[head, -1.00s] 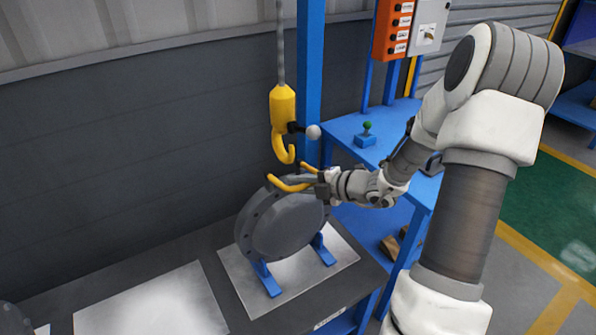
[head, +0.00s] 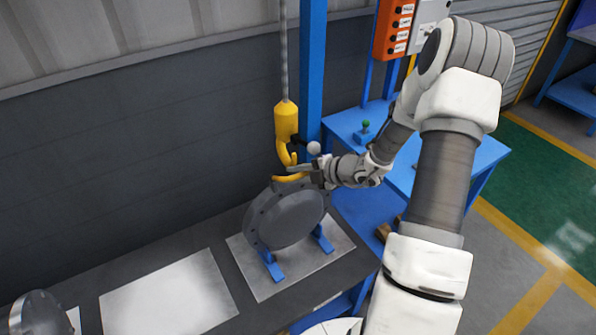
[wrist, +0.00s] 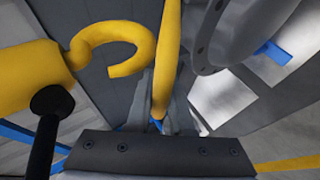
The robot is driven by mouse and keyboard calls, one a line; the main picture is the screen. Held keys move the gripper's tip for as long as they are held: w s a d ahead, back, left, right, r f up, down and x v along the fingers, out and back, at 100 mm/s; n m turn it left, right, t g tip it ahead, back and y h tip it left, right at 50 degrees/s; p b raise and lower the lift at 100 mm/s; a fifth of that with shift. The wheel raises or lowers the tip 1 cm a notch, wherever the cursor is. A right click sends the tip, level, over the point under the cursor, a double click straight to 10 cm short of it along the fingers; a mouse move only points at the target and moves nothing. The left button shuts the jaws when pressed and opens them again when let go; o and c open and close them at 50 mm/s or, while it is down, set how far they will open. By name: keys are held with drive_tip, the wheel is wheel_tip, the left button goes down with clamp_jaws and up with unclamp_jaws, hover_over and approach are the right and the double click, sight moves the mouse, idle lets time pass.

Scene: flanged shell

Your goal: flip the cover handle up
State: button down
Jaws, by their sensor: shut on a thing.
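The cover is a grey round flanged disc (head: 288,220) standing upright on a blue stand; part of it also shows at the upper right of the wrist view (wrist: 230,35). Its yellow handle (head: 289,179) shows above the top rim in the head view. In the wrist view the yellow handle bar (wrist: 166,60) runs down between the fingers. My gripper (head: 303,170) is shut on this bar, above the cover's top edge. The fingers and wrist hide where the handle joins the cover.
A yellow crane hook (head: 286,125) hangs close to the handle; it fills the left of the wrist view (wrist: 110,45). A dark knob arm with a pale ball (head: 313,148) sticks out beside it. A blue post (head: 311,80) stands behind. A bare metal plate (head: 170,298) lies left.

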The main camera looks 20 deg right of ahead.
drive_tip(key=shift+w+r+p, duration=0.45)
drive_tip(key=shift+r+p, duration=0.1)
drive_tip(key=shift+p, duration=0.05)
drive_tip(key=shift+a, duration=0.1)
idle(1.0)
drive_tip(key=c, duration=0.8)
unclamp_jaws()
drive_tip(key=w+r+p+v, duration=0.1)
drive_tip(key=p+v, duration=0.3)
drive_tip(key=v, duration=0.5)
drive_tip(key=w+r+p+v, duration=0.1)
drive_tip(key=p+v, duration=0.3)
drive_tip(key=v, duration=0.6)
drive_tip(key=shift+w+r, duration=0.2)
drive_tip(key=shift+r, duration=0.75)
